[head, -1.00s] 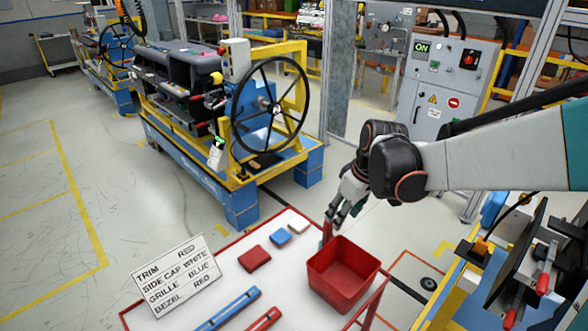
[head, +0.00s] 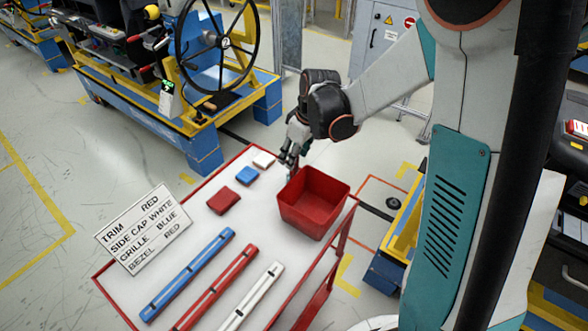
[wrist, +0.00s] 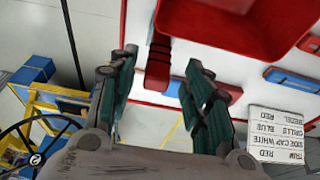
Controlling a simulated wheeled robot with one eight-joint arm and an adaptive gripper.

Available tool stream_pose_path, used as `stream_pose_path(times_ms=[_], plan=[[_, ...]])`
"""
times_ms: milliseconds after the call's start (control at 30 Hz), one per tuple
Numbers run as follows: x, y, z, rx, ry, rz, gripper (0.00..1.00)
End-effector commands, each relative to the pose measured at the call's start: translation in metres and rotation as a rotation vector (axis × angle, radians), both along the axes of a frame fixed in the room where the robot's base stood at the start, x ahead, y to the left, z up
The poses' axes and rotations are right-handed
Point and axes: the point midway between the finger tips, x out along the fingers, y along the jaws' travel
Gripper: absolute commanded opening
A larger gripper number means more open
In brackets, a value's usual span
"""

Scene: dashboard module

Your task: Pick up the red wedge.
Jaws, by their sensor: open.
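A narrow red piece with dark ridges, which looks like the red wedge (wrist: 158,65), is between my open fingers in the wrist view, beside the red bin (wrist: 245,25). My gripper (wrist: 160,95) does not close on it. In the head view my gripper (head: 289,157) is over the far edge of the white table (head: 190,235), just left of the bin (head: 315,200). Only a red sliver of that piece shows below the fingers there. Another red block (head: 223,200) lies left of the bin; I cannot tell whether it is wedge-shaped.
A small blue block (head: 247,176) and white block (head: 264,159) lie near the red block. Blue (head: 188,274), red (head: 215,288) and white (head: 250,297) bars lie at the front. A label sign (head: 143,228) stands at the left. A machine with a handwheel (head: 217,45) stands behind.

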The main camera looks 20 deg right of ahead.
Motion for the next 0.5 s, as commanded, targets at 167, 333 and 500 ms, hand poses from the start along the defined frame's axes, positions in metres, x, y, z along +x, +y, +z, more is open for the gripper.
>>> stream_pose_path(times_ms=[167, 333, 500], plan=[[0.008, 0.002, -0.023, 0.0, 0.0, 0.0, 0.45], [0.014, 0.005, -0.044, 0.0, 0.0, 0.001, 0.45], [0.014, 0.006, -0.045, 0.0, 0.0, 0.0, 0.45]])
